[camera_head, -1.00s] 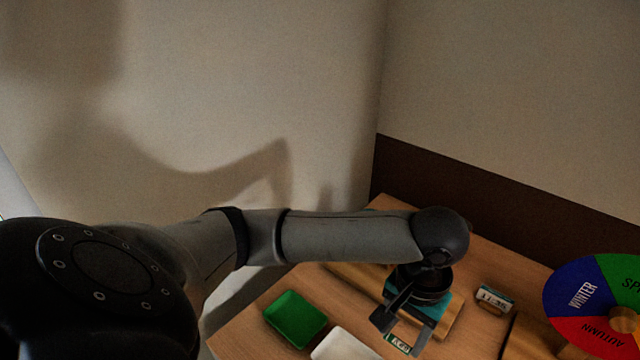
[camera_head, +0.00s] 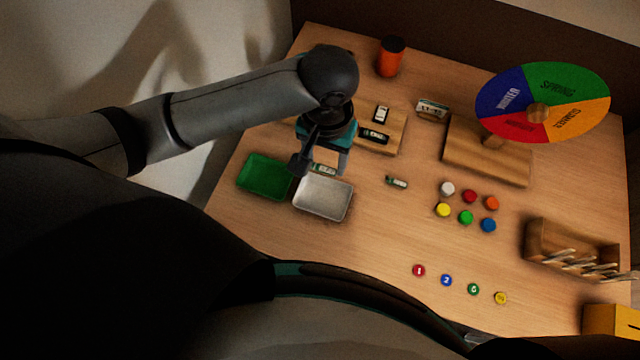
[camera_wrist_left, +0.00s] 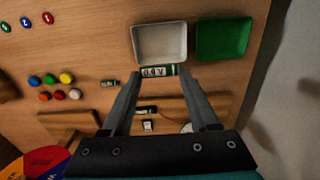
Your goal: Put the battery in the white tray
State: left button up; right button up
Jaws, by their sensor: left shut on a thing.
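The battery (camera_head: 323,168) is small, green and white with dark lettering. My left gripper (camera_head: 320,170) is shut on it, one finger at each end; in the left wrist view the battery (camera_wrist_left: 158,71) spans between the fingertips (camera_wrist_left: 161,73). The white tray (camera_head: 323,210) is empty. The battery is at the tray's far edge in the head view and just below the tray (camera_wrist_left: 160,60) in the wrist view. Its height above the table is hard to tell. My right gripper is not in view.
A green tray (camera_head: 265,177) stands left of the white one. A similar small green-and-white item (camera_head: 397,182) lies to the right. A wooden board (camera_head: 398,130) with two small dark-and-white things is behind. Coloured discs (camera_head: 466,217), a season wheel (camera_head: 560,95) and an orange cup (camera_head: 390,58) stand farther off.

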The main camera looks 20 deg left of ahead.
aim_at(325, 168)
pick_arm(q)
notch_tip(325, 168, down, 11)
jog(key=b, duration=0.3)
jog(key=shift+f, duration=0.1)
notch_tip(325, 168, down, 4)
jog(key=shift+r+b, duration=0.2)
jog(key=shift+b, duration=0.55)
jog(key=shift+f, duration=0.15)
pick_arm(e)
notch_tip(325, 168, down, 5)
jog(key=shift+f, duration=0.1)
pick_arm(q)
jog(key=shift+f, duration=0.15)
jog(key=o, duration=1.3)
jog(key=shift+a, duration=0.1)
notch_tip(325, 168, up, 12)
jog(key=p, duration=0.4)
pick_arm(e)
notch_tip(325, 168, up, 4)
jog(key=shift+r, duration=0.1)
